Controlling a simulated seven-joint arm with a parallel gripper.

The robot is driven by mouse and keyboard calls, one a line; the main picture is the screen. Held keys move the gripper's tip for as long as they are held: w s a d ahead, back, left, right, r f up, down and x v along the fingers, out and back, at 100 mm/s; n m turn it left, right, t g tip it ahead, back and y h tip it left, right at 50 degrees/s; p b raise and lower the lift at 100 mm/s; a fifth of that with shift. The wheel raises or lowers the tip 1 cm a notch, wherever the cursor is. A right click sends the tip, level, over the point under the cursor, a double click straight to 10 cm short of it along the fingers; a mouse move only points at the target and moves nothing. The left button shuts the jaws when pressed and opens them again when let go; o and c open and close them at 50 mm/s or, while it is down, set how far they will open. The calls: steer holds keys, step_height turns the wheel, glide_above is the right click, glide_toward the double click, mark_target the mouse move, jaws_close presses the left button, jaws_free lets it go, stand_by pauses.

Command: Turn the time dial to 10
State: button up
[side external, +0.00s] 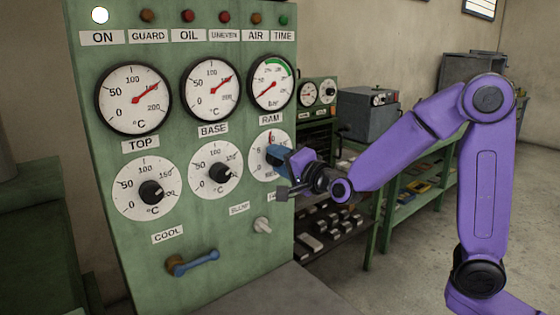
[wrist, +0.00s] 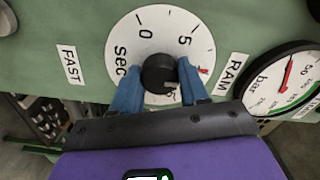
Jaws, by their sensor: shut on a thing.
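The time dial (side external: 256,163) is the round white dial at the right of the lower row on the green panel, under the RAM gauge. In the wrist view the dial face (wrist: 128,48) shows "sec", 0, 5 and a red mark beyond the 5. Its black knob (wrist: 159,72) is at the centre. My gripper (wrist: 161,82) is shut on the knob, one blue finger on each side. The gripper and fingers hide the lower part of the dial, and I cannot read where the knob points. In the side view my gripper (side external: 277,160) covers the dial's right part.
Two temperature dials, TOP (side external: 130,190) and BASE (side external: 205,168), are to the left. A blue-handled lever (side external: 195,262) and a small pale switch (side external: 262,225) are lower on the panel. A RAM pressure gauge (wrist: 275,95) is beside the dial.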

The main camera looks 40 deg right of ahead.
steer(key=shift+m, duration=0.4)
steer(key=o, duration=1.1)
steer(key=shift+c, duration=0.2)
steer(key=s, duration=1.2)
steer(key=shift+a, duration=0.1)
stand_by(0.5)
